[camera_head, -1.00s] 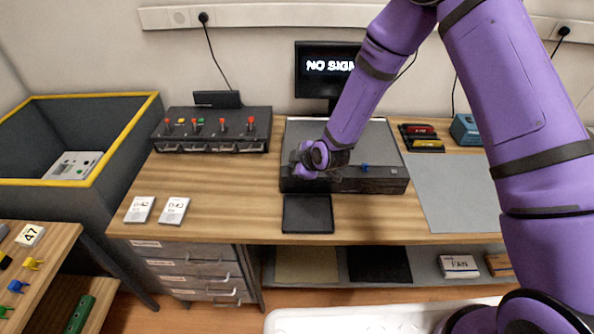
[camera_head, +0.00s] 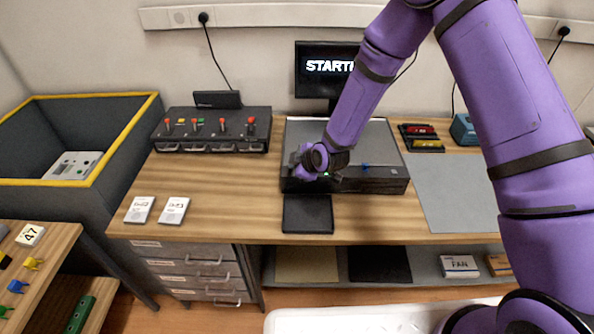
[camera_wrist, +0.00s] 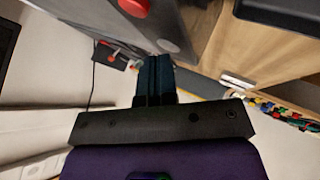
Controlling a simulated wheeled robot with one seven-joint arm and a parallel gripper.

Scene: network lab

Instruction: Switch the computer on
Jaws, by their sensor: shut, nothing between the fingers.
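The computer is a low, wide dark case (camera_head: 375,181) with a grey top, lying on the wooden desk in the head view. A small green light (camera_head: 326,174) shows on its front beside my gripper. The monitor (camera_head: 328,68) behind it reads "START...", the rest hidden by my arm. My gripper (camera_head: 303,170) is at the left part of the case's front; the exact contact is hidden. In the wrist view my gripper (camera_wrist: 155,62) has its fingers together and empty, with the grey case (camera_wrist: 165,22) and a red round part (camera_wrist: 134,7) close by.
A dark panel with red levers (camera_head: 212,130) stands left of the computer. A black pad (camera_head: 307,214) lies in front of it and a grey mat (camera_head: 455,190) to the right. Two white cards (camera_head: 173,211) lie at the desk's left. A yellow-rimmed bin (camera_head: 122,140) stands further left.

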